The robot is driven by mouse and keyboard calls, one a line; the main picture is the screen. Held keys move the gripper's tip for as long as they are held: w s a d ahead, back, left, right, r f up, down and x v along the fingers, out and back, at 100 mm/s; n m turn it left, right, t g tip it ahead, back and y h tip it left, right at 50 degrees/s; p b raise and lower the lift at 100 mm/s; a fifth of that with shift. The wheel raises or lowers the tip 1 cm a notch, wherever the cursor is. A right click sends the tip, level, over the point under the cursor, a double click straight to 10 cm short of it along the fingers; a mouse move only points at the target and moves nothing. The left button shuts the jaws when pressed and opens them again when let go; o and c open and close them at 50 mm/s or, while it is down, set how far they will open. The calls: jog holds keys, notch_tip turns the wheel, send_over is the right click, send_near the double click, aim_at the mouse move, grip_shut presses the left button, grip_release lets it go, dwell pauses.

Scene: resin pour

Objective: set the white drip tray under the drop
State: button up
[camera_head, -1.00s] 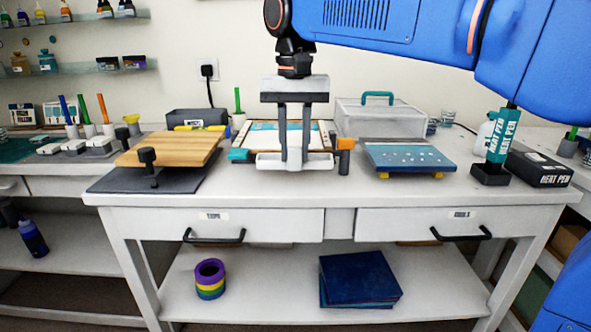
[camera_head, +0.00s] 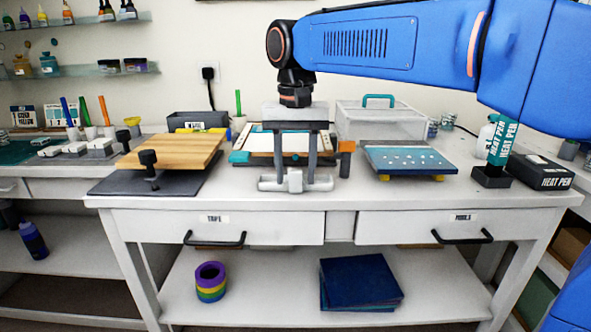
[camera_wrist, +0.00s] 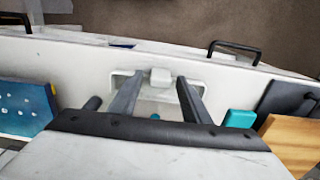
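The white drip tray (camera_head: 268,184) is a low, wide white piece with a small upright block (camera_head: 295,181) at its middle. It sits near the front edge of the bench, in front of a framed panel (camera_head: 262,158). My gripper (camera_head: 296,184) points down over the tray, its two grey fingers apart on either side of the block, with gaps visible. In the wrist view the tray's white rim (camera_wrist: 135,72) and block (camera_wrist: 160,77) show between and beyond the open fingers (camera_wrist: 158,98). No drop can be made out.
A wooden board on a clamp stand (camera_head: 170,150) is to the left; a blue speckled panel (camera_head: 408,160) is to the right. A clear bin (camera_head: 380,122) stands behind, and a heat pen in its stand (camera_head: 497,150) is at far right. The bench front between them is free.

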notch_tip(320, 180, up, 12)
dwell(0.8)
jog(key=s+d+f+t, duration=0.2)
jog(key=s+d+f, duration=0.5)
jog(key=d+f, duration=0.35)
jog(key=s+d+f+t, duration=0.1)
jog(key=s+d+f, duration=0.5)
jog(key=d+f, duration=0.45)
jog(key=s+d+f+t, duration=0.1)
jog(key=s+d+f, duration=0.5)
jog(key=f, duration=0.4)
jog(key=shift+s+f+t, duration=0.3)
jog(key=shift+s+t, duration=0.1)
jog(key=shift+s, duration=0.45)
jog(key=shift+c, duration=1.3)
jog(key=shift+a, duration=0.15)
jog(key=shift+c, duration=0.2)
